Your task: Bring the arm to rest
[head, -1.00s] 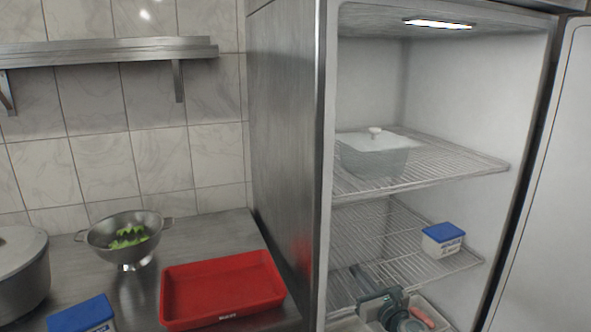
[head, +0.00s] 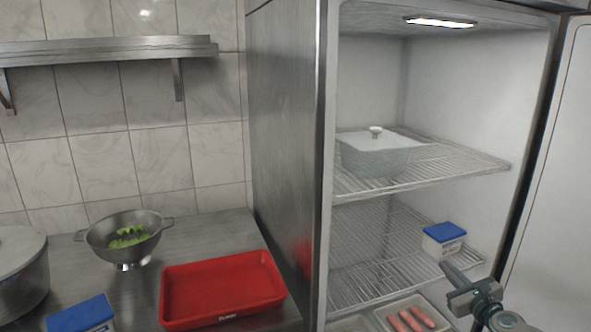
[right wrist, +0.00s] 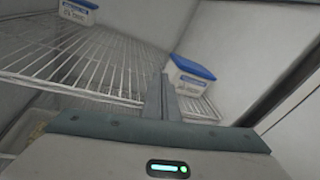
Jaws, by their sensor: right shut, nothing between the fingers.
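My right gripper (head: 451,270) is at the lower right of the head view, in front of the open fridge's lower wire shelf. Its fingers are shut and empty. In the right wrist view the closed fingers (right wrist: 160,98) point up from the centre, with nothing held between them. A blue-lidded white tub (head: 443,240) stands on the lower shelf, just beyond the fingertips. My left gripper is not in view.
Below the gripper, a light tray (head: 443,325) holds sausages (head: 411,320). A clear lidded container (head: 375,155) stands on the upper shelf. The fridge door (head: 555,190) stands open at right. On the counter are a red tray (head: 222,288), a colander (head: 105,240) and a pot (head: 22,275).

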